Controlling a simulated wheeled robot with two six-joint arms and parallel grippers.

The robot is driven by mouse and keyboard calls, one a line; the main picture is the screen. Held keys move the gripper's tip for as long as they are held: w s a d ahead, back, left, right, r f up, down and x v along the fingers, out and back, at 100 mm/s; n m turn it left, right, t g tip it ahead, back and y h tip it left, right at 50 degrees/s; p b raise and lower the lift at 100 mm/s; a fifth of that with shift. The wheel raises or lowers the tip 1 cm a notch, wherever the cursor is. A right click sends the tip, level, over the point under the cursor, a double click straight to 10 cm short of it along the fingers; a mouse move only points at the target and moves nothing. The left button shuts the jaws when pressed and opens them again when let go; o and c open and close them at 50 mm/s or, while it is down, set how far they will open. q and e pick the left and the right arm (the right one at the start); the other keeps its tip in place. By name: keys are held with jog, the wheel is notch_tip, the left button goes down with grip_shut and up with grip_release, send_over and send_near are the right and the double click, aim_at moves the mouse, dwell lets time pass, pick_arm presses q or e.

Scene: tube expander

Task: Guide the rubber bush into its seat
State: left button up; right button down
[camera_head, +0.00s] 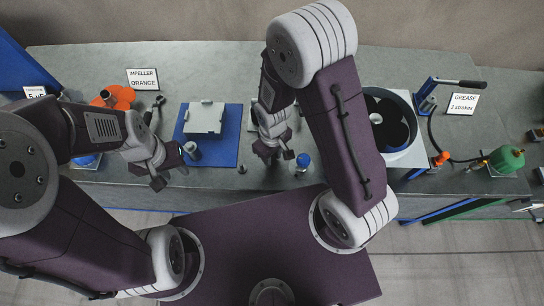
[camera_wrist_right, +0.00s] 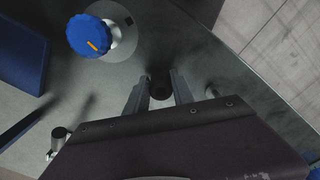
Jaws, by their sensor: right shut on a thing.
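My right gripper (camera_head: 272,153) is over the front part of the bench. In the right wrist view its two fingers (camera_wrist_right: 158,93) are shut on a small dark round piece, which looks like the rubber bush (camera_wrist_right: 160,89). In the head view the bush is too small and hidden to make out. My left gripper (camera_head: 168,173) is near the bench's front edge at the left, with its fingers apart and nothing visible between them. I cannot tell for sure which thing holds the seat for the bush.
A blue-capped knob (camera_head: 302,161) stands right of my right gripper; it also shows in the wrist view (camera_wrist_right: 92,37). A white block (camera_head: 204,117) sits on a blue mat (camera_head: 228,153). A grey cylinder (camera_head: 192,151) stands near my left gripper.

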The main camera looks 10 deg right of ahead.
jog(key=r, duration=0.4)
jog(key=shift+s+a+r, duration=0.15)
jog(key=shift+s+a, duration=0.05)
jog(key=shift+s, duration=0.2)
jog(key=s+a+r+b, duration=0.2)
jog(key=s+r, duration=0.4)
jog(key=s, duration=0.4)
jog(key=shift+s+a+r+b, duration=0.2)
jog(key=shift+a+b, duration=0.2)
jog(key=shift+a, duration=0.15)
jog(key=w+a+p, duration=0.3)
jog(key=w+a, duration=0.3)
jog(key=w, duration=0.5)
jog(key=shift+a+p, duration=0.25)
jog(key=shift+p, duration=0.15)
